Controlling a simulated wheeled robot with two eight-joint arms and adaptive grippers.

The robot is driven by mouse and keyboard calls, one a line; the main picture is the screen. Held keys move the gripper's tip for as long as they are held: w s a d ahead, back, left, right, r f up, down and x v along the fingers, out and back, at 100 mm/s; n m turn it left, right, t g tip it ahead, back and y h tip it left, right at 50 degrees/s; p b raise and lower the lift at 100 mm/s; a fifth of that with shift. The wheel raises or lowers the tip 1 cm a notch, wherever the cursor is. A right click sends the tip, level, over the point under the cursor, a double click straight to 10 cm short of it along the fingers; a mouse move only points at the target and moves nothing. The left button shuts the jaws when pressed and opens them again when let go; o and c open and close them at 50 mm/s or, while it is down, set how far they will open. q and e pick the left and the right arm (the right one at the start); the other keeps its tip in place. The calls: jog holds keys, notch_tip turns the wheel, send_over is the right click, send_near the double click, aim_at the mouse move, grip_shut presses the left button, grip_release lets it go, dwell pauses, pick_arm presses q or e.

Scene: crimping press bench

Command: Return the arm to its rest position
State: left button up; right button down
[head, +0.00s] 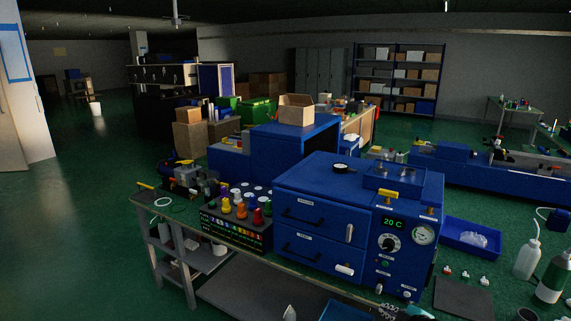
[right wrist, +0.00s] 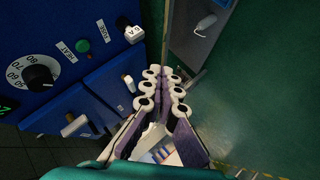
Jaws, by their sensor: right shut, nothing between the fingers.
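My right gripper (head: 388,312) shows only in part at the bottom edge of the head view, low in front of the blue machine (head: 318,231). In the right wrist view my right gripper (right wrist: 163,74) has its pale, purple-padded fingers together with nothing held. The fingers look apart from the panel, though the exact gap is hard to tell. My left gripper is not in view.
A blue tray (head: 471,238), a white squeeze bottle (head: 526,259) and a dark mat (head: 463,298) are on the right. Green floor (head: 75,230) is open on the left.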

jog(key=s+a+r+m+g, duration=0.3)
jog(key=s+a+r+m, duration=0.25)
jog(key=s+a, duration=0.5)
jog(key=s+a+m+g+h, duration=0.1)
jog(key=s+a+m+h, duration=0.1)
jog(key=s+m, duration=0.5)
jog(key=shift+s+a+f, duration=0.35)
jog(key=shift+s+a, duration=0.05)
jog(key=shift+s, duration=2.65)
